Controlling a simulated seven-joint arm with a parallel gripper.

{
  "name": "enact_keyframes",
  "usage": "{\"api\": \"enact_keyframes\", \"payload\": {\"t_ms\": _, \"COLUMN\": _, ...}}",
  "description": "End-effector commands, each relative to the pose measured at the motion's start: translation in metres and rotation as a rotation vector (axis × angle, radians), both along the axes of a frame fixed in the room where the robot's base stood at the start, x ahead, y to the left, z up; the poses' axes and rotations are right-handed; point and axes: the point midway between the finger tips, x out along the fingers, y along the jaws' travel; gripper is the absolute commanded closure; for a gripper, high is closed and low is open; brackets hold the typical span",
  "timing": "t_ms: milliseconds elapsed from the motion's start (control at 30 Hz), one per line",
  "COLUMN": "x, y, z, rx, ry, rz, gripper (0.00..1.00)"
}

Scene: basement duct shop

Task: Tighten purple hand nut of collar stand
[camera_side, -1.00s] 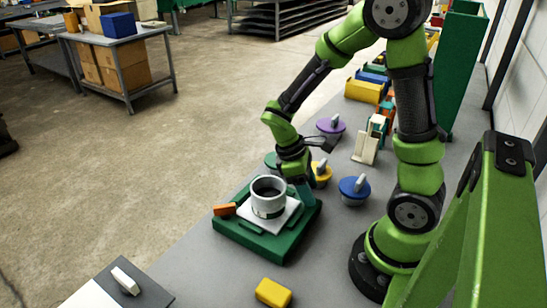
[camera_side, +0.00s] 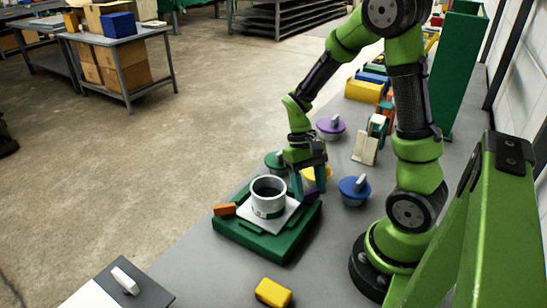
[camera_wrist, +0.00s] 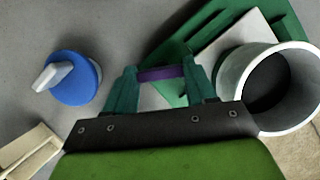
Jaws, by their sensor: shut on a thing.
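The collar stand (camera_side: 262,240) is a green base with a pale plate (camera_side: 290,213) on it. A light grey collar (camera_side: 268,200) stands upright on the plate; it also shows at the right of the wrist view (camera_wrist: 262,85). My gripper (camera_side: 308,192) is at the stand's right side, pointing down. Its teal fingers are shut on the purple hand nut (camera_wrist: 161,73), which shows as a purple strip between them in the wrist view. A bit of the nut's purple (camera_side: 312,197) shows in the side view. The fingers hide most of it.
A blue knobbed disc (camera_side: 354,189) stands right of my gripper; yellow (camera_side: 318,173), green (camera_side: 275,160) and purple (camera_side: 331,126) ones stand behind. An orange block (camera_side: 225,210) is at the base's left. A yellow block (camera_side: 273,292) lies in front, with bare bench around it.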

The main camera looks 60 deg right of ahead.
Motion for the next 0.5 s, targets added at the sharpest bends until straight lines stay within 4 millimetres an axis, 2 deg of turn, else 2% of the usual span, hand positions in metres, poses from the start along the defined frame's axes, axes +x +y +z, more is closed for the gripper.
{"api": "enact_keyframes", "payload": {"t_ms": 200, "x": 0.0003, "y": -0.0009, "z": 0.0011, "rx": 0.000, "ry": -0.004, "rz": -0.141, "gripper": 0.75}}
{"api": "enact_keyframes", "payload": {"t_ms": 500, "x": 0.0002, "y": -0.0012, "z": 0.0010, "rx": -0.001, "ry": -0.004, "rz": -0.233, "gripper": 0.75}}
